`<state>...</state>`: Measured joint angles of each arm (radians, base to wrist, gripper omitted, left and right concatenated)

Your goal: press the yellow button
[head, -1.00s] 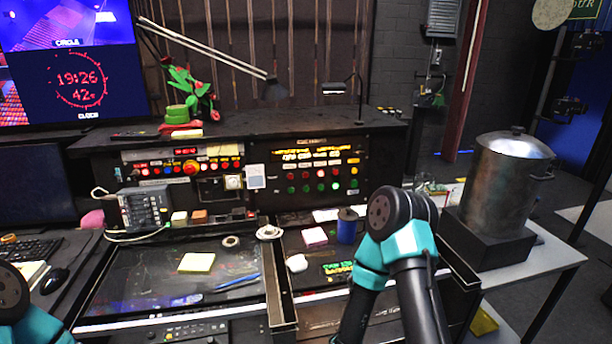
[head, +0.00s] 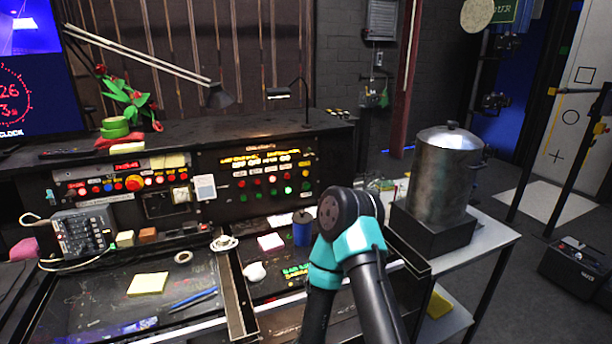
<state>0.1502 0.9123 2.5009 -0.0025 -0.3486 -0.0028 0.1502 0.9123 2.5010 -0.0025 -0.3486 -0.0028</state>
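I cannot clearly pick out a yellow button. The left control panel (head: 130,185) carries a row of small buttons, mostly red, with a larger red-orange knob (head: 134,183). The right control panel (head: 262,180) has rows of small red, white and green buttons, too small to tell each colour surely. A dark box (head: 575,268) with a pale label stands on the floor at the far right; the details on its top are too small to read. My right arm, teal and black, rises at the bottom centre, but its gripper is not visible. My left gripper is out of view.
A large metal pot (head: 442,180) stands on a black block on the side table (head: 480,255). Open floor shows at the right.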

